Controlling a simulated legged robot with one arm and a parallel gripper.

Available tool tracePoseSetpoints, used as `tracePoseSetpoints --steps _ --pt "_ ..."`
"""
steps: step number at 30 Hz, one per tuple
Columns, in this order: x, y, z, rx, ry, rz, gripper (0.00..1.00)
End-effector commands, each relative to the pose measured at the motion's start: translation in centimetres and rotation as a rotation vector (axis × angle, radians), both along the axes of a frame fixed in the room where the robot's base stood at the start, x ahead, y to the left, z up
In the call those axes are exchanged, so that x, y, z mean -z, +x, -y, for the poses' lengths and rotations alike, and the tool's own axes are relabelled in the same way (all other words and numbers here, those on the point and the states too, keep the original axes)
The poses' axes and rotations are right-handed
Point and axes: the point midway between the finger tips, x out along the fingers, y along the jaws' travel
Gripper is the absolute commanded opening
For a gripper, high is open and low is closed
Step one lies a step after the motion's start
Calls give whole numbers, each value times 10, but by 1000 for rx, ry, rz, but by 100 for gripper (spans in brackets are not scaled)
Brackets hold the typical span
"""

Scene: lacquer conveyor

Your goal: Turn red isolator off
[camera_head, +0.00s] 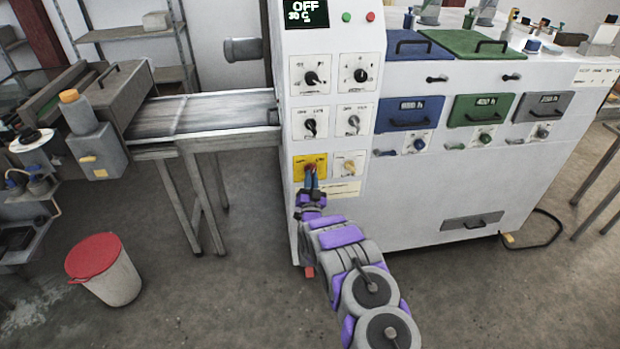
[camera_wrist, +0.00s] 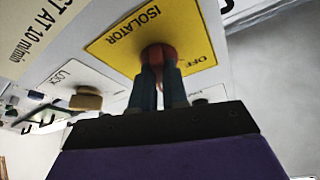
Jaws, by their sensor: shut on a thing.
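The red isolator knob (camera_wrist: 158,54) is on a yellow plate (camera_wrist: 112,48) marked ISOLATOR and OFF in the wrist view. In the head view the yellow plate (camera_head: 299,168) is low on the front of the white machine. My gripper (camera_wrist: 160,75) has its two blue fingers closed around the red knob, one on each side; in the head view it (camera_head: 311,174) reaches up to the plate from below. The fingers hide part of the knob, and I cannot tell which mark it points to.
A tan lock knob (camera_wrist: 86,101) sits beside the isolator; in the head view it (camera_head: 349,167) is just right of it. Black knobs (camera_head: 311,79) are above. The display (camera_head: 304,12) reads OFF. A red-lidded bin (camera_head: 117,280) stands on the floor at left.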

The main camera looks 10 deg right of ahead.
Motion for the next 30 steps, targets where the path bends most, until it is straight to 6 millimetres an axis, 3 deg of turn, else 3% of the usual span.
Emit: tracePoseSetpoints --steps 30 --pt "-2 0 10 0 -968 -1 0"
